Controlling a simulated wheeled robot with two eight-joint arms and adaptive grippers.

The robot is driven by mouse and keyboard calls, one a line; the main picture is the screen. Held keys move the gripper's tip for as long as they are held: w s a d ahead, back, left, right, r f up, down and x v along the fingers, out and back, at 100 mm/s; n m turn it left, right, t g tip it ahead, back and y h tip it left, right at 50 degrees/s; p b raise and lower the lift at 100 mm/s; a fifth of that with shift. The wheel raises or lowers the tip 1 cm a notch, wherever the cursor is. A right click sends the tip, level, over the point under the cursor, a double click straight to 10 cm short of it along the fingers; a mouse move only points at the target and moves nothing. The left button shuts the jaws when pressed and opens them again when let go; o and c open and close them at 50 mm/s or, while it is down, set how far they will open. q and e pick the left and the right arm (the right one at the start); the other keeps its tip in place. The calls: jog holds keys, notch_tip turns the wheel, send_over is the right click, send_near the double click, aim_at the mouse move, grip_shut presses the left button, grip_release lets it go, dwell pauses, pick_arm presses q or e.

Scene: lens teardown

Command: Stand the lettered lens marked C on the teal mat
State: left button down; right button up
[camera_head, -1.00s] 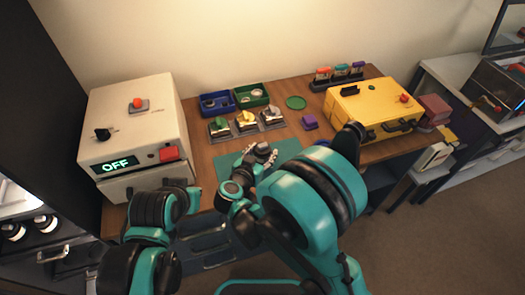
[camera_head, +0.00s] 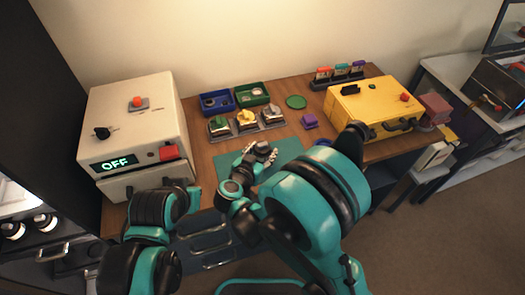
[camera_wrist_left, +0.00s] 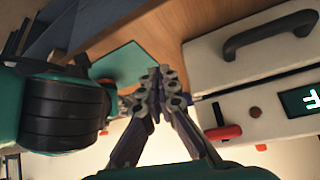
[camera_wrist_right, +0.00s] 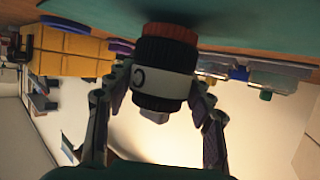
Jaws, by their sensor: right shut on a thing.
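The lens marked C (camera_wrist_right: 160,78) is a black cylinder with a white band bearing the letter and a rust-red ring at one end. My right gripper (camera_wrist_right: 162,88) is shut on its sides; in the head view the lens (camera_head: 263,147) sits between the right fingers (camera_head: 258,157). The lens is upright over the teal mat (camera_head: 229,166), red ring toward it. The mat fills the top of the right wrist view (camera_wrist_right: 100,18); I cannot tell whether they touch. My left gripper (camera_wrist_left: 160,78) is shut and empty, with the mat (camera_wrist_left: 122,64) beyond it.
A white machine (camera_head: 135,125) reading OFF stands at the left. Behind the mat are a tray of blocks (camera_head: 247,124), blue (camera_head: 217,102) and green bins (camera_head: 252,94). A purple block (camera_head: 310,121) and yellow case (camera_head: 372,110) stand to the right. A green disc (camera_head: 296,102) lies behind.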

aim_at(258, 158)
jog(key=shift+f+b, duration=0.4)
jog(key=shift+b, duration=0.05)
jog(key=o, duration=1.2)
jog(key=v, duration=0.4)
jog(key=shift+s+a+r, duration=0.1)
jog(key=shift+s+a, duration=0.1)
jog(key=shift+s, duration=0.05)
jog(key=s+a, duration=0.1)
jog(key=s, duration=0.3)
jog(key=s+a, duration=0.2)
jog(key=s, duration=0.1)
jog(key=s+a, duration=0.1)
jog(key=s, duration=0.3)
jog(key=shift+s+a+r, duration=0.1)
jog(key=shift+s+a, duration=0.1)
jog(key=shift+s, duration=0.1)
